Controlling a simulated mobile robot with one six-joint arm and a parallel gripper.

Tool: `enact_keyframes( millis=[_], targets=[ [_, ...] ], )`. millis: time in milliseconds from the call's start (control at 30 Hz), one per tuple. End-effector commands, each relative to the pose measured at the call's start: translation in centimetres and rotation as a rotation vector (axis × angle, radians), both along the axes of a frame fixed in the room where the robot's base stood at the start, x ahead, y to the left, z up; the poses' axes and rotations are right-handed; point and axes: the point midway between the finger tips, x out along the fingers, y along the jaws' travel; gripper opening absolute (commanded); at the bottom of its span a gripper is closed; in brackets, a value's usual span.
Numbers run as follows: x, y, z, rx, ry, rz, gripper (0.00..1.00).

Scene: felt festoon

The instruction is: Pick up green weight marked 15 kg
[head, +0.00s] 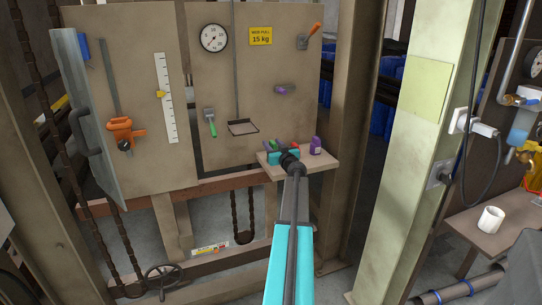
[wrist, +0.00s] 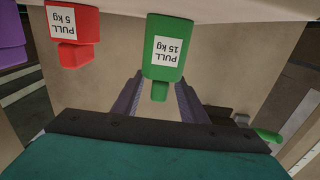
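The green weight (wrist: 166,48) shows upside down in the wrist view, at top centre, with a white label reading PULL 15 kg and a narrow green knob. My gripper (wrist: 160,88) is open, with one dark finger on each side of the knob and gaps showing on both sides. In the head view my gripper (head: 283,153) is at the left part of a small shelf (head: 324,163), and mostly hides the green weight. A red weight (wrist: 75,28) marked PULL 5 kg stands beside the green one.
A purple weight (head: 316,146) stands on the shelf's right part. A pale green post (head: 415,150) stands to the right.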

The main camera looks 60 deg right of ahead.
Motion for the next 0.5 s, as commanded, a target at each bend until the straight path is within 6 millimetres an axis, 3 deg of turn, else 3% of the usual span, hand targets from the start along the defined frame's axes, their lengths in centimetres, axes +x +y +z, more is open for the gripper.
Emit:
enact_keyframes(
  millis=[333,367,500],
  targets=[
    [-0.02,0.01,0.01,0.000,0.000,0.000,0.39],
    [-0.02,0.01,0.01,0.000,0.000,0.000,0.37],
    [-0.01,0.02,0.01,0.000,0.000,0.000,0.14]
  ],
)
